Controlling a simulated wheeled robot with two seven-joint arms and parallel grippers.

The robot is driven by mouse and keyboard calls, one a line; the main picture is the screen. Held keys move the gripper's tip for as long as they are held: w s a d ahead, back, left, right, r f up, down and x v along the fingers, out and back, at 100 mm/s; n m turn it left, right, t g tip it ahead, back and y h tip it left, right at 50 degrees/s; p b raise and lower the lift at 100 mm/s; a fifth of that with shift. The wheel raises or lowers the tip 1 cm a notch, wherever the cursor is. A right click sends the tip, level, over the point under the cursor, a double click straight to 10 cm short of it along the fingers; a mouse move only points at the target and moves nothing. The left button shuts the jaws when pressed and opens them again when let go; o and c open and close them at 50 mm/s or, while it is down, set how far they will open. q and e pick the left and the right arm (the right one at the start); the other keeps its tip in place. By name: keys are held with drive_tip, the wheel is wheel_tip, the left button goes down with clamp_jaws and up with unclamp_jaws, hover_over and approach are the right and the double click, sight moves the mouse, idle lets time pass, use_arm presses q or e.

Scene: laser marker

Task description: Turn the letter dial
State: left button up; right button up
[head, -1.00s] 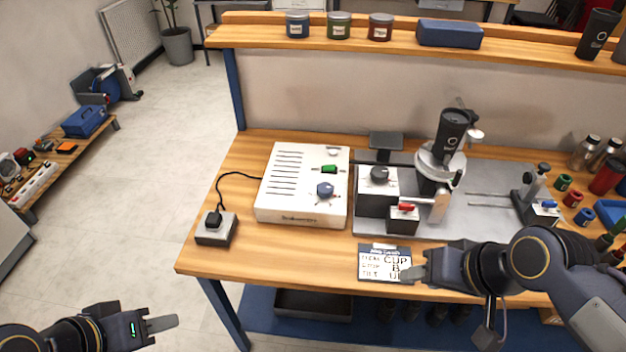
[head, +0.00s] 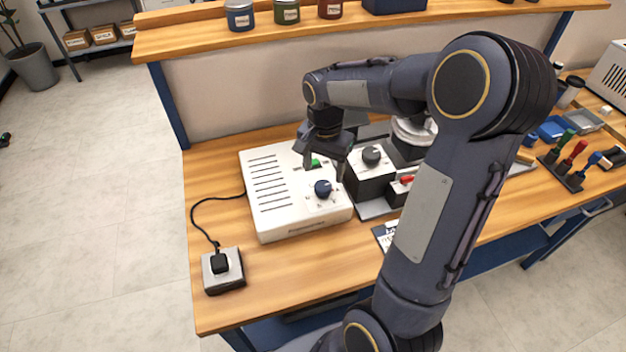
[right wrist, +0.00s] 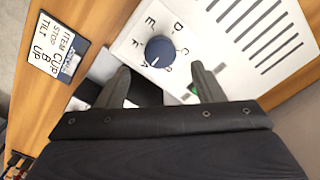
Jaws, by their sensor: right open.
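The letter dial (head: 323,188) is a dark blue knob on top of a white control box (head: 268,215). In the right wrist view the dial (right wrist: 160,51) is ringed by letters, and its white mark appears to point toward the A. My right gripper (head: 325,169) is open and empty above the box, just behind the dial in the head view. In the right wrist view its two fingers (right wrist: 160,78) are spread, with the dial beyond and between the tips, not touched. My left gripper is out of view.
A green switch (head: 314,163) sits close to my right fingers. A grey-knobbed box (head: 371,178) and red lever (head: 407,180) stand right of the control box. A card (right wrist: 57,48) reads item cup, stop B, tilt up. A corded socket block (head: 223,271) lies front left.

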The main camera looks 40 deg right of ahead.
sight(323, 185)
wheel_tip(323, 185, down, 6)
drive_tip(key=shift+r, duration=0.15)
drive_tip(key=c, duration=1)
drive_tip(key=shift+o, duration=0.2)
drive_tip(key=shift+n, duration=0.4)
drive_tip(key=n, duration=0.5)
drive_tip(key=shift+n, duration=0.3)
drive_tip(key=n, duration=0.5)
drive_tip(key=shift+n, duration=0.3)
